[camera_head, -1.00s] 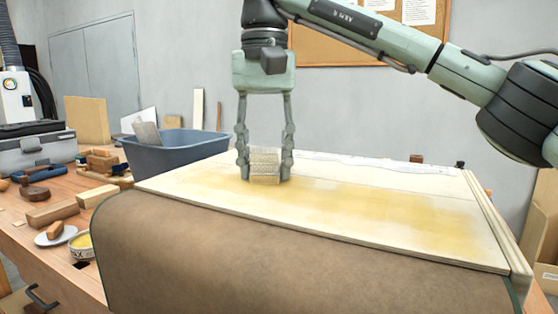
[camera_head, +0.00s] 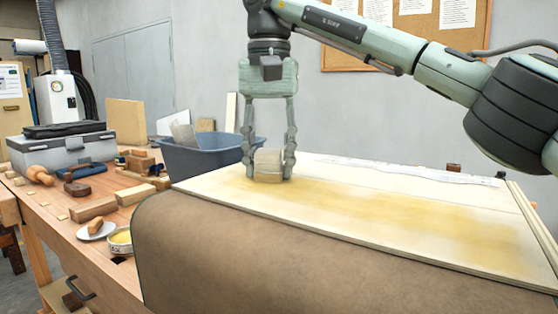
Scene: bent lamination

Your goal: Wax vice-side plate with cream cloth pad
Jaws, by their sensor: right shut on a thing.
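The pale plate (camera_head: 330,231) lies flat on the bench over a brown draped cover (camera_head: 230,260). Yellowish wax streaks run along it, with paler, bare-looking strips near its front edge and far side. My right gripper (camera_head: 268,172) points down, shut on the cream cloth pad (camera_head: 268,165). The pad is at the plate's surface near its left end; I cannot tell how firmly it touches. An open wax tin (camera_head: 120,240) with yellow contents stands on the bench at the left, partly hidden by the cover. My left gripper does not show.
A blue-grey tub (camera_head: 200,158) stands behind the plate's left end. A white dish (camera_head: 96,231) holding a small brown block, wooden blocks (camera_head: 94,208), a plane (camera_head: 138,161) and a grey toolbox (camera_head: 62,148) occupy the left bench. The plate's right part is clear.

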